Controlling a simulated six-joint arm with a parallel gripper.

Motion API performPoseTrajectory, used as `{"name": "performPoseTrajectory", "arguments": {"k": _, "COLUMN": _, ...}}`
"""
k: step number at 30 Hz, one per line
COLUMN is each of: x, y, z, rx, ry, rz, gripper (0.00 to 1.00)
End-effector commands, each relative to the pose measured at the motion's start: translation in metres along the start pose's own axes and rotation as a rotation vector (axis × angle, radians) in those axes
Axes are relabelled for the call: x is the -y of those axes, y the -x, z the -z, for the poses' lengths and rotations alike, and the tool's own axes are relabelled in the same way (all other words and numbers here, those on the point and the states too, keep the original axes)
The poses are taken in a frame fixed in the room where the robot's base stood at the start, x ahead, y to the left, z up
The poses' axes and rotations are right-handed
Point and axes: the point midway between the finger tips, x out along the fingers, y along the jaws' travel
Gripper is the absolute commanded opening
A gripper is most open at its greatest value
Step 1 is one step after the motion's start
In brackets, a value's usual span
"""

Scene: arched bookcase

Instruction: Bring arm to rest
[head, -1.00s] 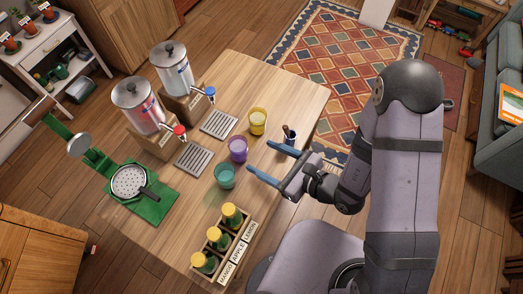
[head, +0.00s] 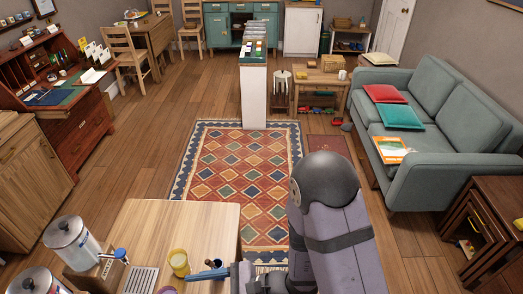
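My arm reaches over the wooden drinks table (head: 165,222) at the bottom of the head view. My gripper (head: 208,274) shows only in part at the lower edge. One blue finger is seen, and the rest is cut off by the frame, so its opening cannot be judged. A yellow cup (head: 179,263) stands just left of the finger. A small dark holder (head: 216,263) shows just behind the finger. I cannot tell whether the finger touches anything.
Two drink dispensers (head: 72,240) stand at the table's left, with a drip tray (head: 141,280) beside them. Beyond lies a patterned rug (head: 240,170) with a white pedestal (head: 254,97) at its far end. A grey-green sofa (head: 440,150) stands right. Wooden floor is open left of the rug.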

Motion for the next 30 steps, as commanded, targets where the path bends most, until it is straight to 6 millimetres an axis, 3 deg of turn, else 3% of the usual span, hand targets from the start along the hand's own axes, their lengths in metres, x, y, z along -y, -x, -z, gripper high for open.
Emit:
{"name": "performPoseTrajectory", "arguments": {"k": 1, "x": 0.001, "y": 0.012, "z": -0.019, "rx": 0.009, "ry": 0.066, "rz": -0.036, "gripper": 0.65}}
{"name": "performPoseTrajectory", "arguments": {"k": 4, "x": -0.01, "y": 0.033, "z": -0.039, "rx": 0.009, "ry": 0.205, "rz": -0.143, "gripper": 0.65}}
{"name": "performPoseTrajectory", "arguments": {"k": 7, "x": -0.023, "y": 0.057, "z": -0.046, "rx": -0.019, "ry": 0.347, "rz": -0.254, "gripper": 0.65}}
{"name": "performPoseTrajectory", "arguments": {"k": 11, "x": -0.038, "y": 0.094, "z": -0.041, "rx": -0.096, "ry": 0.531, "rz": -0.398, "gripper": 0.65}}
{"name": "performPoseTrajectory", "arguments": {"k": 17, "x": -0.046, "y": 0.162, "z": -0.01, "rx": -0.294, "ry": 0.8, "rz": -0.619, "gripper": 0.65}}
{"name": "performPoseTrajectory", "arguments": {"k": 24, "x": -0.032, "y": 0.243, "z": 0.05, "rx": -0.606, "ry": 1.032, "rz": -0.861, "gripper": 0.65}}
{"name": "performPoseTrajectory", "arguments": {"k": 30, "x": -0.011, "y": 0.282, "z": 0.083, "rx": -0.802, "ry": 1.133, "rz": -0.973, "gripper": 0.65}}
